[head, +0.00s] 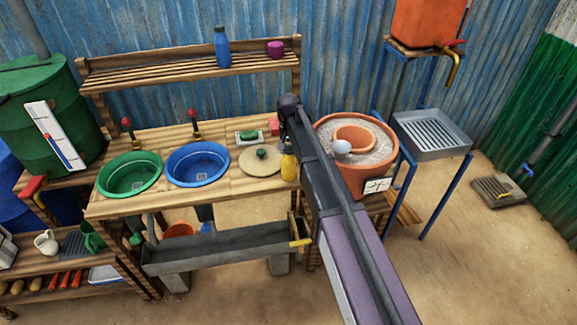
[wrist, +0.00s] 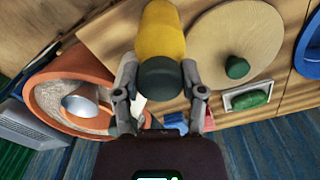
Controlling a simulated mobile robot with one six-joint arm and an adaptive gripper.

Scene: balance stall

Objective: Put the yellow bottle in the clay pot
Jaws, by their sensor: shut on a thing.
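The yellow bottle (head: 289,167) is upright at the right end of the wooden counter, beside the round board. In the wrist view the bottle (wrist: 160,33) points its dark green cap toward the camera. My gripper (wrist: 159,70) is shut on it near the cap; in the head view my arm hides most of the gripper. I cannot tell whether the bottle touches the counter. The clay pot (head: 371,178) stands right of the counter, with pale grit and a smaller clay ring inside. It also shows at left in the wrist view (wrist: 90,57). A pale round thing (head: 341,147) is at its opening.
The round board with a green knob (head: 259,169), a soap dish (head: 249,137) and green (head: 107,180) and blue (head: 224,163) basins occupy the counter. A shelf above holds a blue bottle (head: 221,47) and a purple cup (head: 275,49). A metal tray stand (head: 440,150) is right of the pot.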

